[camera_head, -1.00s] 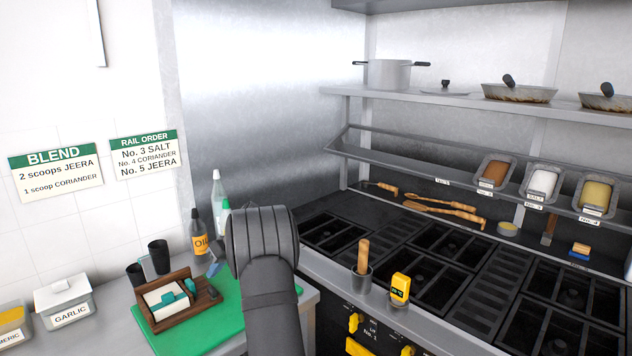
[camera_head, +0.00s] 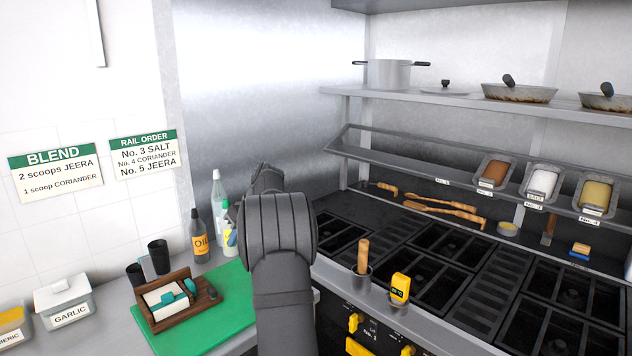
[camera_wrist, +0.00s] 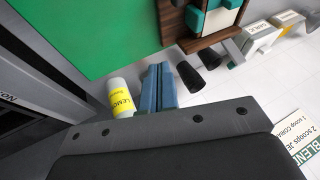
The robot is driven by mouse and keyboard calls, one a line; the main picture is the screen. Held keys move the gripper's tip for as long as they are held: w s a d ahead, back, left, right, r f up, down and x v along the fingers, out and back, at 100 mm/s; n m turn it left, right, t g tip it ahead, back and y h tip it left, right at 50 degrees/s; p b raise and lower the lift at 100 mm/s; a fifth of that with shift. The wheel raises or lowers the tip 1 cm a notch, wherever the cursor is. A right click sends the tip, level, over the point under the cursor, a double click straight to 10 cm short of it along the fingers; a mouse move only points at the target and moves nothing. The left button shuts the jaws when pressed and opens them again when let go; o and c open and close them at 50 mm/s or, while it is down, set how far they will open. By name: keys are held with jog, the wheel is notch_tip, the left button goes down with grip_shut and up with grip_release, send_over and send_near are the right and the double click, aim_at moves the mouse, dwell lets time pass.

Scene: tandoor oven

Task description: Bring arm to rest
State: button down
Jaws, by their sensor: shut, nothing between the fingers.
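My gripper (camera_wrist: 158,87) shows in the wrist view as two blue fingers lying side by side, shut and empty. In the head view its fingers are hidden behind my dark arm, which stands at bottom centre in front of the green board (camera_head: 232,290). In the wrist view the fingers appear between a white and yellow lemon bottle (camera_wrist: 121,98) and two dark cups (camera_wrist: 188,76). I cannot tell whether they touch anything.
An oil bottle (camera_head: 200,240) and the lemon bottle (camera_head: 229,240) stand left of my arm. A wooden caddy (camera_head: 175,305) is on the board.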

jog(key=s+a+r+t+h, duration=0.2)
jog(key=s+a+r, duration=0.3)
jog(key=s, duration=0.3)
jog(key=shift+s+a+r+m+t+h, duration=0.2)
jog(key=shift+r+m+t+h, duration=0.2)
jog(key=shift+r+t, duration=0.3)
